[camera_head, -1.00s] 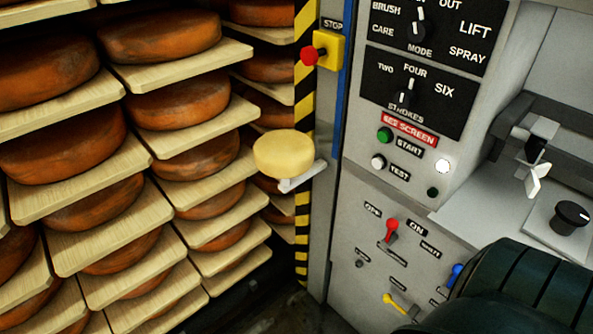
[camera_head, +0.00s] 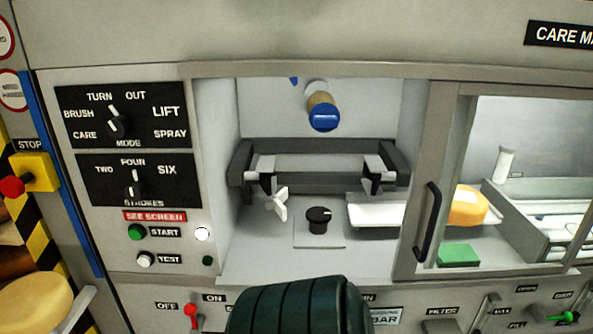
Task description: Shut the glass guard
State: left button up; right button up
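The glass guard (camera_head: 441,150) is a clear pane in a grey metal frame on the right of the machine front. A black bar handle (camera_head: 428,222) stands upright on its left frame post. The bay to its left is uncovered, so the guard stands open. Inside that bay are a dark clamp frame (camera_head: 320,150) with a white wing lever (camera_head: 279,203), a black knob (camera_head: 318,220) and a blue-capped cylinder (camera_head: 323,118). Neither of my grippers is in view. A dark green ribbed part at the bottom centre looks like my own arm.
A control panel (camera_head: 128,175) with dials and buttons is left of the bay. A yellow stop box (camera_head: 38,172) is further left. Through the glass show an orange block (camera_head: 467,206) and a green block (camera_head: 459,255). Levers line the lower panel, including a red one (camera_head: 191,312).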

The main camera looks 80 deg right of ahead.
aim_at(424, 198)
jog(key=z, duration=3.95)
